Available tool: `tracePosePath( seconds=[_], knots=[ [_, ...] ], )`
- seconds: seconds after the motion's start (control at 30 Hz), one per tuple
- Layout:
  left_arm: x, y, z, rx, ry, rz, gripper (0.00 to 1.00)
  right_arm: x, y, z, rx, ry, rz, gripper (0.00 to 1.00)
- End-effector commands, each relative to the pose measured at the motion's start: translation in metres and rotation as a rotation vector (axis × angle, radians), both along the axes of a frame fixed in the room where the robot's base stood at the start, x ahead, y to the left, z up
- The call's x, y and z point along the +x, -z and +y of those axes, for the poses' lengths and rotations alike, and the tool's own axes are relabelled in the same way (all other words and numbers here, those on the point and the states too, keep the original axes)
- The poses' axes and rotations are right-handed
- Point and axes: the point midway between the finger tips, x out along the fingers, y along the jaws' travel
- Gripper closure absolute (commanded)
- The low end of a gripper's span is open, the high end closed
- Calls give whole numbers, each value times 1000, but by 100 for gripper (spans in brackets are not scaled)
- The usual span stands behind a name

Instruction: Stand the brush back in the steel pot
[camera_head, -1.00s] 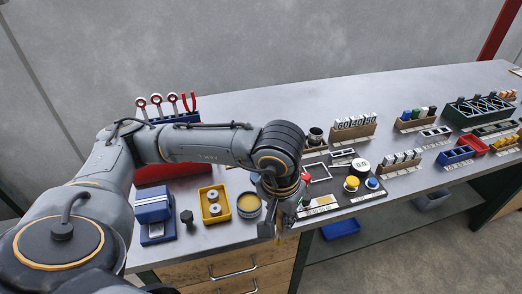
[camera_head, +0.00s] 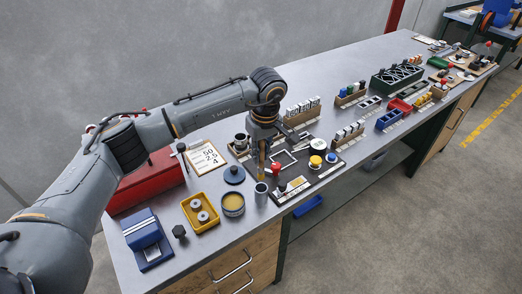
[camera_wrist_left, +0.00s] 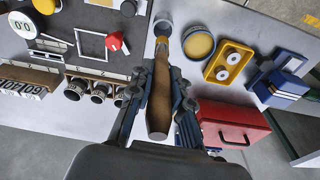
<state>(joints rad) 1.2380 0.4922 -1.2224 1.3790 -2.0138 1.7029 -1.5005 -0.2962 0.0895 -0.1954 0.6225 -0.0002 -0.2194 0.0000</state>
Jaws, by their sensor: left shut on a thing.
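My left gripper (camera_head: 262,146) is shut on the brush (camera_head: 261,163) and holds it roughly upright, bristle end down. In the left wrist view the brush's brown wooden handle (camera_wrist_left: 160,105) lies between the two fingers (camera_wrist_left: 161,92). The small grey steel pot (camera_head: 261,193) stands on the bench near its front edge, directly below the brush. The pot also shows in the left wrist view (camera_wrist_left: 163,20), just beyond the bristle end. The brush tip is at or just above the pot's rim; I cannot tell whether it is inside. My right gripper is out of view.
A round tin of yellowish paste (camera_head: 233,204) and a yellow tray (camera_head: 201,213) stand left of the pot. A dark board (camera_head: 322,172) with knobs and a red piece lies to the right. A red toolbox (camera_head: 150,184) is behind. The bench's front edge is close to the pot.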

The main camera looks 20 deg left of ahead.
Motion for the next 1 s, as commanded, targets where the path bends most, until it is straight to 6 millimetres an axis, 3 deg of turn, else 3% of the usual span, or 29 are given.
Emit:
tracePosePath(
  seconds=[0.37,0.63,1.0],
  knots=[
    [-1,33,0,-1,2,2,100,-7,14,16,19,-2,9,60],
    [-1,60,0,-1,2,2,100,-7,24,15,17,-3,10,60],
    [0,97,0,-1,2,-1,100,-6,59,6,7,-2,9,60]
  ],
)
